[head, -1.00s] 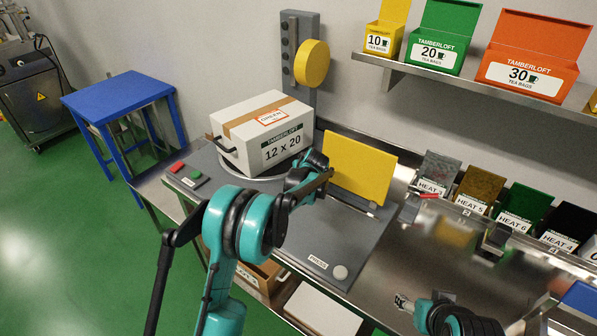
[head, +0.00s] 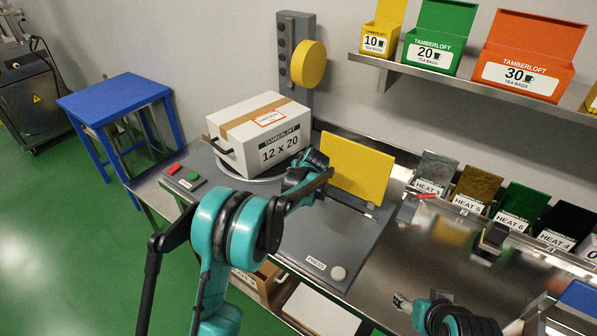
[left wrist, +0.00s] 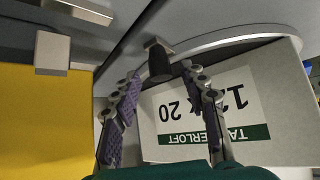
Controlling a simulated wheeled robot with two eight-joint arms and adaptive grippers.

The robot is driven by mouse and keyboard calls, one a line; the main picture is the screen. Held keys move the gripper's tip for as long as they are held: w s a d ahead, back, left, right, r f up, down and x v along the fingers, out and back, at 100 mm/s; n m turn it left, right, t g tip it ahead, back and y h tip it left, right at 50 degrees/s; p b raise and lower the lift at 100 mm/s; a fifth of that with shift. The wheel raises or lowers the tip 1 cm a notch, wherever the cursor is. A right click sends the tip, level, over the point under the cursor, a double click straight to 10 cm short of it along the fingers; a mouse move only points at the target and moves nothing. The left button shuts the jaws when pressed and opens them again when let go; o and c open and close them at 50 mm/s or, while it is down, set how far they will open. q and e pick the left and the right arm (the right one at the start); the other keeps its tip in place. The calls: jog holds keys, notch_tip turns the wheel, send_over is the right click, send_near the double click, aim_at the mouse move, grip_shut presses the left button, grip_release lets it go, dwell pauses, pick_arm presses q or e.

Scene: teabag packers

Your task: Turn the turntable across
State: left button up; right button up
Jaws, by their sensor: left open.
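The turntable (head: 262,180) is a round disc with a pale rim, set in the grey bench unit. A white carton marked 12 x 20 (head: 258,149) sits on it and hides most of it. The turntable's rim (left wrist: 232,40) also shows in the left wrist view, with a dark peg (left wrist: 158,62) beside it. My left gripper (head: 322,180) is by the carton's right side, near the yellow plate. In the left wrist view my left gripper (left wrist: 165,98) is open, fingers either side of the peg; contact is unclear. My right gripper (head: 402,302) is at the lower right, its jaws unclear.
An upright yellow plate (head: 356,169) stands just right of my left gripper. A grey post with a yellow disc (head: 308,64) stands behind the carton. Red and green buttons (head: 174,168) are at left. HEAT-marked sample plates (head: 473,190) line the right. The steel bench front is mostly clear.

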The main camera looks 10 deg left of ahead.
pick_arm(q)
jog(key=v, duration=0.9)
jog(key=shift+s, duration=0.15)
